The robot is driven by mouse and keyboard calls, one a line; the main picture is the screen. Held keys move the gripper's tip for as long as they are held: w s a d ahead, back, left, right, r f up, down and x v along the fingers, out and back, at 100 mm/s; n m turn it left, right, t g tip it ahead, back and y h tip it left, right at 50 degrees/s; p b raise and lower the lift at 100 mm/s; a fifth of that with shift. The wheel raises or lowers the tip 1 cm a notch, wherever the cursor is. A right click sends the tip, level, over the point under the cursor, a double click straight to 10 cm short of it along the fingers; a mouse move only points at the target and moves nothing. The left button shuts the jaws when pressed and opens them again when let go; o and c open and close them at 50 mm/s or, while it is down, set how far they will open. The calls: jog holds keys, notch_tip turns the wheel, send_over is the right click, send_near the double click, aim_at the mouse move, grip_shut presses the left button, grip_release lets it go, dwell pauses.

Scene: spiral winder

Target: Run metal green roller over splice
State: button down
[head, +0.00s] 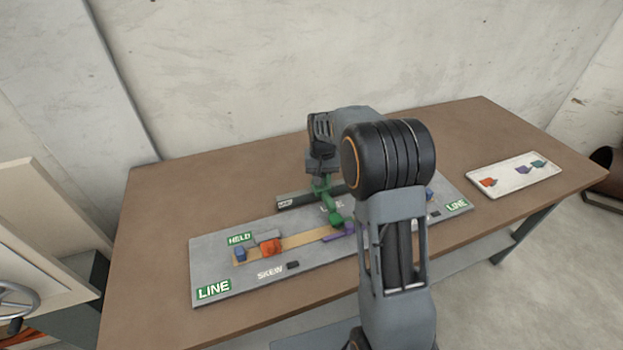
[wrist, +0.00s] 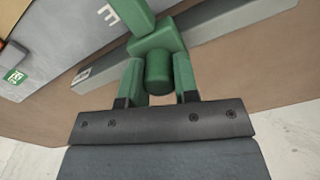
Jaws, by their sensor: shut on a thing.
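My gripper (head: 321,178) is shut on the metal green roller (head: 328,200), whose lower end is down by the grey board (head: 215,262). In the wrist view the roller's green body (wrist: 158,75) stands between the jaws. A flat purple piece (head: 341,233) lies on the board close beside the roller's lower end. A tan strip (head: 300,240) runs along the board from the left toward the purple piece. I cannot tell whether the roller touches the strip or the purple piece. My arm hides the strip's right part, and no splice seam is clear.
An orange piece (head: 270,247), a blue block (head: 240,254) and a grey block (head: 267,235) sit at the strip's left. A dark grey bar (head: 296,200) lies behind the roller. A white tray (head: 510,182) with several coloured pieces stands right. The table's (head: 190,190) back left is clear.

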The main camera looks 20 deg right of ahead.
jog(key=d, duration=0.4)
jog(key=d+p, duration=0.1)
jog(key=d, duration=0.3)
jog(key=w+d, duration=0.1)
jog(key=d, duration=0.3)
jog(key=shift+d+r+p, duration=0.1)
jog(key=shift+d+p, duration=0.05)
jog(key=shift+p, duration=0.15)
jog(key=c, duration=0.9)
grip_release()
jog(key=shift+d, duration=0.2)
jog(key=shift+o, duration=0.2)
jog(key=shift+a, duration=0.1)
jog(key=shift+w+r, duration=0.1)
jog(key=shift+r, duration=0.05)
notch_tip(320, 180, up, 13)
jog(key=shift+r, duration=0.2)
